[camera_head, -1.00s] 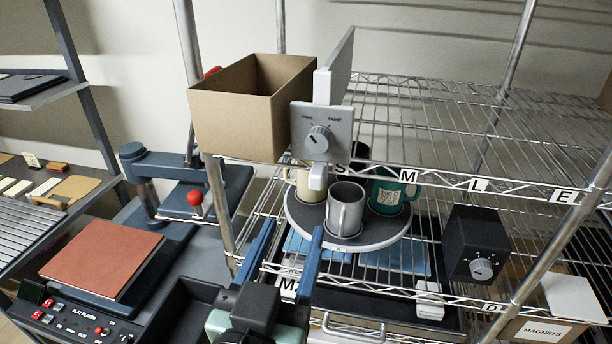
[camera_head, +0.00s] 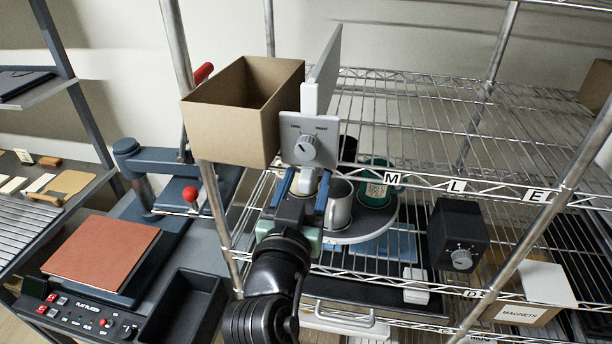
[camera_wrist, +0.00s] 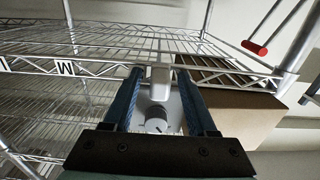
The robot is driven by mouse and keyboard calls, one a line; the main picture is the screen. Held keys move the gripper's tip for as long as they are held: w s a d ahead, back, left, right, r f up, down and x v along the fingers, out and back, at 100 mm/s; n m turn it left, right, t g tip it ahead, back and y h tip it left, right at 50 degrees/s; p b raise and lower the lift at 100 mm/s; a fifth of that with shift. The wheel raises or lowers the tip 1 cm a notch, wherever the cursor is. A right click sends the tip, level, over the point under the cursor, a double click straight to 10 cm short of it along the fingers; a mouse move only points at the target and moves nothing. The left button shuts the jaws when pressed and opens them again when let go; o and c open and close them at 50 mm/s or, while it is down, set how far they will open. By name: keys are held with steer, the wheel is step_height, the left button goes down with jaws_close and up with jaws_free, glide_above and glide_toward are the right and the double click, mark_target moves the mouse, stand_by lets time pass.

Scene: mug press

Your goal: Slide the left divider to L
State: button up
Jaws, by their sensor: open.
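The left divider is a pale grey upright panel (camera_head: 325,70) on the upper wire shelf, close to the brown box. Its front plate carries a knob (camera_head: 308,148) with a dial scale, and a pale tab (camera_head: 309,180) hangs below. The L label (camera_head: 456,186) is on the shelf's front rail, right of the divider and beyond the M label (camera_head: 392,177). My gripper (camera_head: 304,182) is open, its blue fingers on either side of the tab. The wrist view shows the tab (camera_wrist: 160,75) between the fingers, apparently not clamped; contact cannot be told.
An open brown box (camera_head: 230,130) stands just left of the divider. Mugs, including a grey one (camera_head: 339,207) and a green one (camera_head: 376,188), stand on a round tray below, close to my gripper. The upper shelf (camera_head: 430,125) right of the divider is clear.

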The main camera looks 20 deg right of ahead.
jaws_close()
stand_by(0.3)
stand_by(1.2)
